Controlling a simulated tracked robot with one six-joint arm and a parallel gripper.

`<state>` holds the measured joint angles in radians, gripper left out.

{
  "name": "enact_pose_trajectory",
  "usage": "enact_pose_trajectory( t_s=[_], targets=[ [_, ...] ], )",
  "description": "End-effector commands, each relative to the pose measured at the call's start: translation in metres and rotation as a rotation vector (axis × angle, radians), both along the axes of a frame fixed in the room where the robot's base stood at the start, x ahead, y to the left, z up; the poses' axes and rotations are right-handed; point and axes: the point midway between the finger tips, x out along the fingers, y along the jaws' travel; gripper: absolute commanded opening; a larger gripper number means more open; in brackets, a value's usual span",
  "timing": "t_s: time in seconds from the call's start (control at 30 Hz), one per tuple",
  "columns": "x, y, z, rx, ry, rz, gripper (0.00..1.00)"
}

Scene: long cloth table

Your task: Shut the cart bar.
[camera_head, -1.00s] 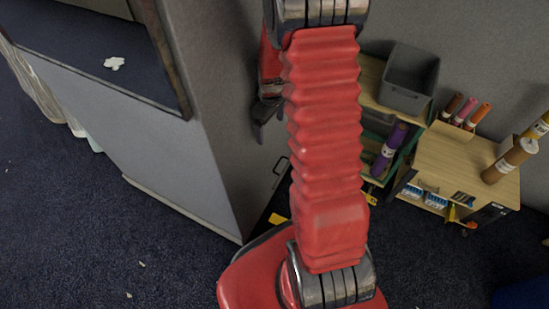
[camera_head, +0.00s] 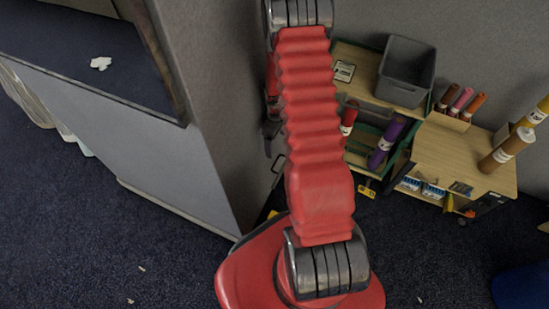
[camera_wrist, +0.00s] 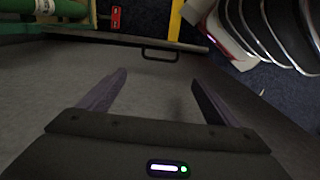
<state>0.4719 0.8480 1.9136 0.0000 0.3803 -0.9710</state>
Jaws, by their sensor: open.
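The cart bar looks to be the thin dark U-shaped handle (camera_wrist: 160,57) at the upper middle of the wrist view, at the edge of a board. In the head view a small part of the dark handle (camera_head: 278,163) shows just left of my arm. My gripper (camera_wrist: 159,78) is open and empty, its two dark fingers spread. In the picture the bar lies just beyond the fingertips, apart from them. In the head view my gripper is mostly hidden behind my red arm. The wooden cart (camera_head: 352,72) stands behind the arm, partly covered.
A grey bin (camera_head: 406,70) sits on the cart. A wooden stand with tubes (camera_head: 465,160) is to its right. A grey partition (camera_head: 200,110) rises close on the left. Dark carpet (camera_head: 130,240) is open at front left. A green roll (camera_wrist: 42,7) shows in the wrist view.

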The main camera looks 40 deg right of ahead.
Motion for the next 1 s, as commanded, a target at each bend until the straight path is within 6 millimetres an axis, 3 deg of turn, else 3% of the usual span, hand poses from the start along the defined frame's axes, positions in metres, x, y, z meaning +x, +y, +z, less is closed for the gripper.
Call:
enact_pose_trajectory(
  t_s=[0.37, 1.0],
  targets=[
    [0.001, 0.002, -0.011, 0.000, 0.001, 0.005, 0.84],
    [0.001, 0.004, -0.086, 0.000, 0.001, 0.007, 0.84]
  ],
)
